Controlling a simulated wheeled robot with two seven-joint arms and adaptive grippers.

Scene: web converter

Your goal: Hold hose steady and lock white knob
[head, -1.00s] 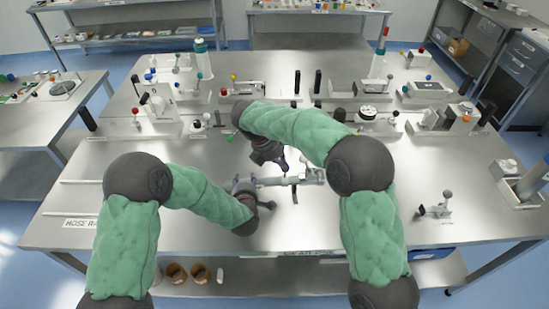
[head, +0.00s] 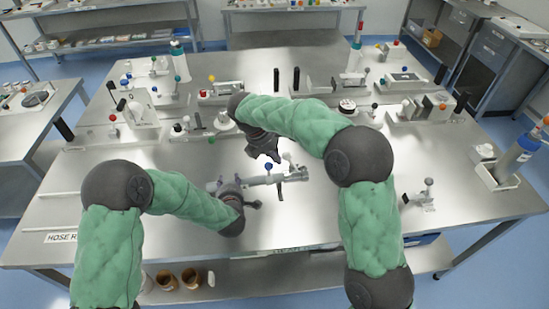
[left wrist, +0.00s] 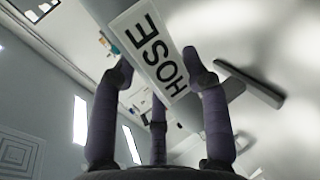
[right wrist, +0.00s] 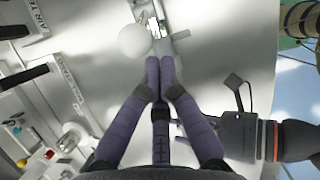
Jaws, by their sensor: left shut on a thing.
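The hose (head: 258,181) is a grey tube lying across the middle of the table, with a white label reading HOSE (left wrist: 158,55) in the left wrist view. My left gripper (head: 226,187) is shut around its left part. The white knob (right wrist: 134,40) is a round ball near the fixture at the hose's right end. It looks like the small pale knob in the head view (head: 286,157). My right gripper (right wrist: 160,66) has its fingertips together, empty, just short of the white knob and apart from it.
Several fixtures with coloured knobs line the back of the table, including a white bottle (head: 178,62). The front of the table is mostly clear.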

